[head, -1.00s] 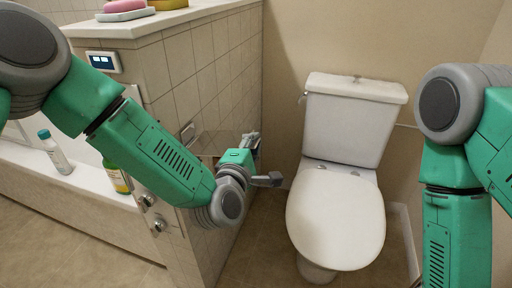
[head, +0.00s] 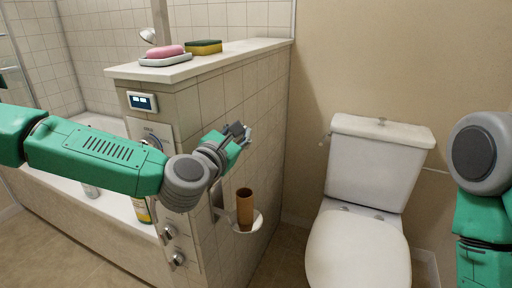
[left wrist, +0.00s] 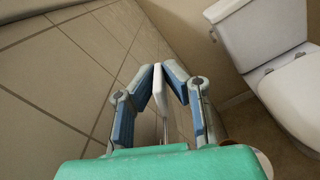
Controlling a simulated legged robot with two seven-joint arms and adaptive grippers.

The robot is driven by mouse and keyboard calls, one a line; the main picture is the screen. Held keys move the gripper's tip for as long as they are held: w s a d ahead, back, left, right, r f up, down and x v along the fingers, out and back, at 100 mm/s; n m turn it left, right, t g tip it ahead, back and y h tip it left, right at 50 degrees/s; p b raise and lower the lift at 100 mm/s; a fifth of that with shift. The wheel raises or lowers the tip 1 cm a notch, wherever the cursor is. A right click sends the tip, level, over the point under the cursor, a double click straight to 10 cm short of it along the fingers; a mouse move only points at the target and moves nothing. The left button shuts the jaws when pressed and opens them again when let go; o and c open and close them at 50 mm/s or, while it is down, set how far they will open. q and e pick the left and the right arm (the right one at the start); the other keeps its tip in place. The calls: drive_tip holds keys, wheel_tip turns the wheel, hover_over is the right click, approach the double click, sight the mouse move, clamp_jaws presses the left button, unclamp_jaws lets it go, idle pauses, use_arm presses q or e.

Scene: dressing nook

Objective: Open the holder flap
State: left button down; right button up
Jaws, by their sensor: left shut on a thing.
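My left gripper (head: 246,134) is raised beside the tiled half wall, above the paper holder. In the left wrist view its fingers (left wrist: 160,84) are closed on a thin white piece (left wrist: 160,92), which looks like the holder flap. In the head view this piece is hidden by the gripper. Below the gripper, a brown cardboard tube (head: 245,208) stands upright at the holder's pale round plate (head: 252,226) on the wall. The tube's edge also shows at the lower right of the left wrist view. My right gripper is out of view.
The toilet (head: 366,190) stands to the right of the holder, with floor between. On the ledge are a pink soap (head: 165,51) on a dish and a sponge (head: 203,47). Bottles stand at the bath behind my left arm.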

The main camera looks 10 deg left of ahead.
use_arm(q)
drive_tip(key=shift+w+a+r+n+b, duration=0.1)
drive_tip(key=shift+w+a+n+b, duration=0.15)
drive_tip(key=shift+a+n, duration=0.55)
drive_tip(key=shift+w+a+r+n+b, duration=0.1)
drive_tip(key=shift+w+a+n+b, duration=0.15)
drive_tip(key=shift+a+n, duration=0.5)
drive_tip(key=shift+a+f+m, duration=0.1)
drive_tip(key=shift+a+m, duration=0.1)
drive_tip(key=shift+m, duration=0.05)
drive_tip(key=c, duration=1.7)
unclamp_jaws()
drive_tip(key=shift+a+r, duration=0.2)
drive_tip(key=shift+s, duration=0.15)
drive_tip(key=v, duration=1.1)
drive_tip(key=shift+s+a, duration=0.2)
drive_tip(key=shift+s, duration=0.05)
